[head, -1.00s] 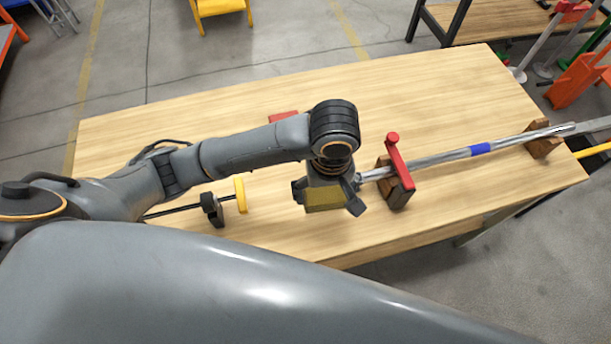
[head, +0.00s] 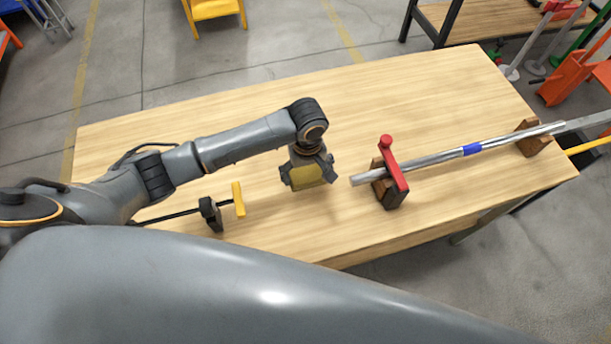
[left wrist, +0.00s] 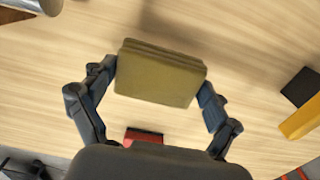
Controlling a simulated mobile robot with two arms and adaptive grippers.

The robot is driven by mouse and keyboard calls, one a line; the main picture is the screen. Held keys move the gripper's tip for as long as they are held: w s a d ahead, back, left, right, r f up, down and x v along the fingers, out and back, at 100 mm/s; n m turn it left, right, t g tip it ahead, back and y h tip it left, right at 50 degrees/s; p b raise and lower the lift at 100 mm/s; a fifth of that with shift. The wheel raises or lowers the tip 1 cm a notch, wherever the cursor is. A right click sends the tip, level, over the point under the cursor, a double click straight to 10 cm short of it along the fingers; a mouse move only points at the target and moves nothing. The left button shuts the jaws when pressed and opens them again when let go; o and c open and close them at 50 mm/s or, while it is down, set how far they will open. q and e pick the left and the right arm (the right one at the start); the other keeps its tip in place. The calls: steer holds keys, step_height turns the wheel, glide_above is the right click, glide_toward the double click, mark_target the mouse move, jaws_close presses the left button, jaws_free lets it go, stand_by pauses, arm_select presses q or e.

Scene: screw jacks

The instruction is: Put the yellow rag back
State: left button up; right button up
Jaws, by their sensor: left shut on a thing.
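The yellow rag (head: 308,176) is a folded, dull yellow pad, held above the wooden table. My left gripper (head: 307,170) is shut on it, to the left of the free end of a metal pipe. In the left wrist view the rag (left wrist: 160,73) sits between the two fingers of the left gripper (left wrist: 158,80), which press on its left and right edges. Its layered top edge shows there. The rag is apart from the pipe. My right gripper is not in view.
The metal pipe (head: 430,161) with a blue band rests on wooden blocks, under a red clamp (head: 396,166). A black clamp with a yellow bar (head: 239,199) is at the table's left front. A red block (left wrist: 143,136) shows in the left wrist view. The table's back (head: 250,110) is clear.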

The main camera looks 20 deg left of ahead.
mark_target(306, 179)
arm_select(q)
steer(key=shift+w+a+f, duration=0.15)
steer(key=shift+a+f, duration=0.05)
steer(key=shift+f, duration=0.05)
steer(key=shift+w+f, duration=0.1)
steer(key=shift+f, duration=1.6)
steer(key=o, duration=0.8)
steer(key=shift+f, duration=0.15)
step_height(306, 179, up, 12)
steer(key=shift+r+b, duration=0.2)
steer(key=shift+b, duration=0.1)
steer(key=shift+f, duration=0.1)
